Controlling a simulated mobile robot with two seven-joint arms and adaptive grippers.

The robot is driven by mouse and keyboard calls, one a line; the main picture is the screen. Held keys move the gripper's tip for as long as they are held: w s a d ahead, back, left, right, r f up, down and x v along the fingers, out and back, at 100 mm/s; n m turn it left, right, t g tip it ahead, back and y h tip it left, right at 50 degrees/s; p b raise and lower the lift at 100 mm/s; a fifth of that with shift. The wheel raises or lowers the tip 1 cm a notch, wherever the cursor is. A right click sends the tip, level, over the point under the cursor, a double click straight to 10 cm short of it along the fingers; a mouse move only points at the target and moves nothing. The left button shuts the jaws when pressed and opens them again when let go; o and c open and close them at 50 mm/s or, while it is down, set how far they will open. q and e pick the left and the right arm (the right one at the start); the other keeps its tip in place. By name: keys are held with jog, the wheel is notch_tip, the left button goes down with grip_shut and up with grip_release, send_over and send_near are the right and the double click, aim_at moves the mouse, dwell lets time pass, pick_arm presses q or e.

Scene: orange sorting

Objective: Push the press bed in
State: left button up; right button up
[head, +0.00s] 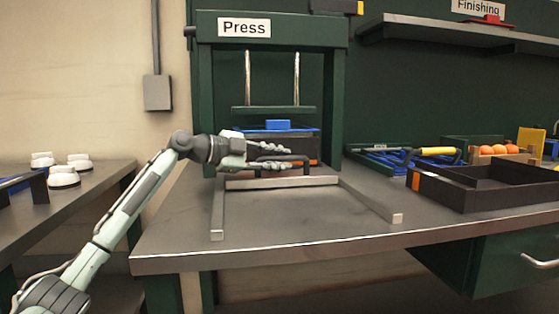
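The green press (335,100) stands at the back of the grey table, under a "Press" sign. Its bed appears as a dark, box-like piece with a blue top (300,133) between the posts, below the raised plate (273,109). A dark bar handle (300,158) is on the bed's front. Two metal rails run from the press toward the table's front, and a light crossbar (283,182) lies between them. My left gripper (288,158) is at the handle, its fingers apart above and below the bar. Contact is unclear, and the gripper hides part of the bed. My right gripper is out of view.
A black divided tray (470,200) and a crate of oranges (498,149) are on the right. A tool with a yellow handle (438,151) lies near a blue tray. A side table (95,190) with white items is on the left. The table's front middle is clear.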

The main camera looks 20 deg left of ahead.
pick_arm(q)
jog(key=shift+o, duration=1.1)
jog(key=o, duration=0.6)
jog(key=r, duration=0.8)
jog(key=shift+w+r, duration=0.25)
jog(key=shift+r, duration=0.1)
jog(key=shift+s+r, duration=0.25)
jog(key=shift+r, duration=0.3)
jog(key=shift+s+r, duration=0.25)
jog(key=shift+r, duration=0.25)
jog(key=c, duration=0.6)
jog(key=shift+w+f, duration=0.2)
jog(key=shift+f, duration=0.1)
jog(key=shift+f, duration=0.15)
